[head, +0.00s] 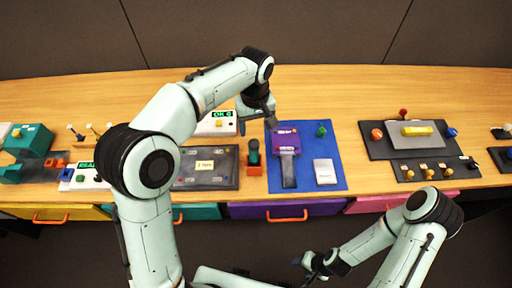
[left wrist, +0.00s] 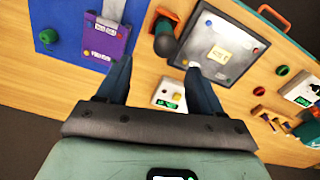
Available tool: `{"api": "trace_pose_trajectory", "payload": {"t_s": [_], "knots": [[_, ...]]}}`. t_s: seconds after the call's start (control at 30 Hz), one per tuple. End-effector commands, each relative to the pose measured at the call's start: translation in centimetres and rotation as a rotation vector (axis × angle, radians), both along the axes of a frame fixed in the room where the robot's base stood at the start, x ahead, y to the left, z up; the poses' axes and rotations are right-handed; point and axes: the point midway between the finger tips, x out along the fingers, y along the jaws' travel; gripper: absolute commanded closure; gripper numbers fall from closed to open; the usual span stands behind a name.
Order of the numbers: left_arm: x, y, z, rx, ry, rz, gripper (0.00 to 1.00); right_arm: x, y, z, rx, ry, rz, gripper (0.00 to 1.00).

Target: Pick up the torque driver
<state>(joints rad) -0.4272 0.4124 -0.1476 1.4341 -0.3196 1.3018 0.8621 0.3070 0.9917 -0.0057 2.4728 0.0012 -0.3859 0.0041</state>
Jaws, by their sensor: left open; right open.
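My left gripper (head: 257,124) is open and empty, above the table and a little behind the driver in the head view. Its two blue fingers (left wrist: 158,80) are spread apart in the left wrist view. My right gripper (head: 304,268) is open, low in front of the table, away from the driver.
The blue mat (head: 306,174) carries a purple box (head: 286,136), a green knob and a light block. The dark panel (head: 212,184) lies left of the driver. A white display box (head: 214,127) stands behind it. Drawers with orange handles line the front.

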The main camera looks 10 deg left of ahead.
Motion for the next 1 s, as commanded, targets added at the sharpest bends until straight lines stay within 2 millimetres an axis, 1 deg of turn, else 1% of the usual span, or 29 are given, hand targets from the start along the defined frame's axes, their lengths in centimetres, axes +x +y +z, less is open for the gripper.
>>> {"api": "trace_pose_trajectory", "payload": {"t_s": [0.03,0.1,0.23,0.3,0.47,0.57,0.7,0.8,0.9,1.0], "knots": [[-0.3,0.0,-1.6,0.001,0.008,0.000,0.34,-0.5,0.0,-0.6,0.000,0.007,0.000,0.46],[-0.3,0.0,-3.0,0.001,0.008,0.000,0.34,-0.8,0.0,-0.8,0.000,0.009,0.000,0.46],[-0.2,0.1,-5.2,0.002,0.007,0.000,0.34,-1.0,0.0,-1.2,0.000,0.012,0.000,0.46],[-0.2,0.1,-5.9,0.002,0.005,0.000,0.34,-1.1,0.0,-1.2,0.000,0.012,0.000,0.46],[-0.2,0.1,-6.7,0.001,0.003,0.000,0.34,-1.1,0.0,-1.3,0.000,0.012,0.000,0.46],[-0.3,0.1,-8.0,0.002,0.005,0.000,0.34,-1.2,0.0,-1.4,0.000,0.013,0.000,0.46],[-0.5,0.3,-10.2,0.002,0.005,0.000,0.34,-1.3,0.0,-1.5,0.000,0.015,0.000,0.46],[-0.5,0.2,-11.2,0.002,0.003,0.000,0.34,-1.3,0.0,-1.6,0.000,0.016,0.000,0.46],[-0.5,0.2,-11.6,0.001,0.003,0.000,0.34,-1.4,0.0,-1.6,0.000,0.016,0.000,0.46],[-0.4,0.2,-11.6,0.000,0.001,0.000,0.34,-1.3,0.0,-1.6,0.000,0.016,0.000,0.46]]}}
